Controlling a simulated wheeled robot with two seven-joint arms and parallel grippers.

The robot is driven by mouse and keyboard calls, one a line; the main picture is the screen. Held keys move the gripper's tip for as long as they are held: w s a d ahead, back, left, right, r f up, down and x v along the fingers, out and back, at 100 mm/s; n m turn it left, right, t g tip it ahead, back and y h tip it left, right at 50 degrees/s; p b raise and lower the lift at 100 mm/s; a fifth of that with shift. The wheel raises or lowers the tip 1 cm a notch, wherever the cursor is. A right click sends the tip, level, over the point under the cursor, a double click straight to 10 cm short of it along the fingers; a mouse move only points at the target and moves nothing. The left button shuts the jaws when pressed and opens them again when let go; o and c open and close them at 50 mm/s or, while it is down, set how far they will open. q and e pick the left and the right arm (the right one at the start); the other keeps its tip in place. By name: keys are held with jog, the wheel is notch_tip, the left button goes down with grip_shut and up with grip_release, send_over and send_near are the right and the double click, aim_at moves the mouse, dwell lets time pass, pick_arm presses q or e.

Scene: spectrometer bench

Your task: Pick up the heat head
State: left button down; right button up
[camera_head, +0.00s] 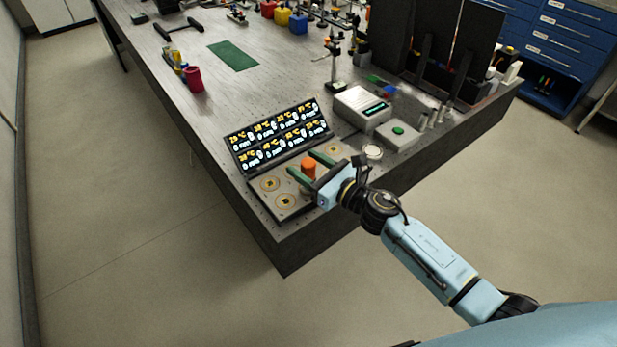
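The heat head, which I take to be the short orange cylinder (308,167), stands upright on a grey plate (258,184) with round, gold-centred spots. My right gripper (304,163) reaches in from the lower right. Its two dark green fingers lie on either side of the orange cylinder and look spread apart. Whether either finger touches it is too small to tell. The cylinder's base is partly hidden by the near finger. My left gripper is not in view.
A black display panel (279,136) with lit readouts stands behind the plate. A white box with a small screen (362,107) and a device with a green button (398,131) are to the right. A red cup (193,79) stands farther left. The bench's front edge is close.

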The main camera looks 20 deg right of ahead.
grip_shut()
jog(key=shift+r, duration=0.15)
